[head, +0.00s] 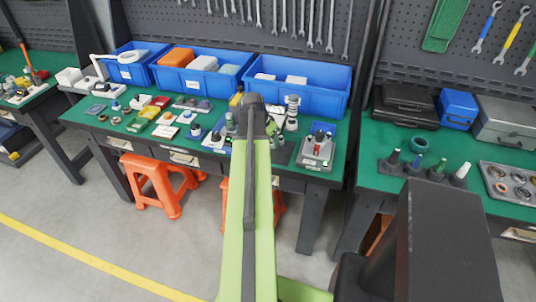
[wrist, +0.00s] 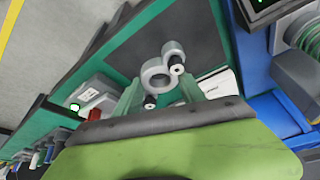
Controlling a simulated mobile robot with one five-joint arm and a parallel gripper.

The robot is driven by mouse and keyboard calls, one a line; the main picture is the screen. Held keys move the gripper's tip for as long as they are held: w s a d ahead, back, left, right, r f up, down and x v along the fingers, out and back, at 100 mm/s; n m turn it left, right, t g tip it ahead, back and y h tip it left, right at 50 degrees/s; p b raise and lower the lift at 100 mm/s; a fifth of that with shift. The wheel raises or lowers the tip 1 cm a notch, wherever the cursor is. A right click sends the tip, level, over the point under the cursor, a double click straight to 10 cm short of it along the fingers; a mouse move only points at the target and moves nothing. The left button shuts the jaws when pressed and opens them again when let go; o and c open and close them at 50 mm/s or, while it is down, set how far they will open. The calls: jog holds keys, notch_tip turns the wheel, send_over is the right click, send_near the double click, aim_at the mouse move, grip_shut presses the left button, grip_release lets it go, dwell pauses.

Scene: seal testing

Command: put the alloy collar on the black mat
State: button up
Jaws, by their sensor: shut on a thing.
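The alloy collar (wrist: 156,74), a pale grey metal ring, shows in the wrist view at the tips of my gripper (wrist: 164,86). My gripper is shut on it. A second grey rounded metal part (wrist: 173,49) shows right beside it; I cannot tell whether the two are joined. The black mat (wrist: 205,28) lies on the green bench beyond the collar, which overlaps it in the picture. I cannot tell whether the collar touches the mat. In the head view my arm hides the gripper and the collar; part of the mat (head: 284,154) shows beside the arm.
Blue bins (head: 312,97) stand along the back of the bench. A grey device (head: 317,149) with a red button sits right of the mat, and a stack of rings (head: 292,112) stands behind it. Several small parts crowd the bench to the left.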

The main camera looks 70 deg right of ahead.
jog(key=shift+w+d+f, duration=0.25)
jog(key=shift+w+f, duration=0.15)
jog(key=shift+w, duration=0.15)
notch_tip(320, 180, down, 4)
jog(key=b, duration=0.4)
jog(key=shift+f, duration=0.2)
jog(key=o, duration=1.3)
jog(key=shift+r, duration=0.15)
jog(key=shift+o, duration=0.2)
jog(key=shift+r, duration=0.35)
jog(key=p+v, duration=1.1)
jog(key=shift+a+r, duration=0.25)
jog(key=shift+w, duration=0.15)
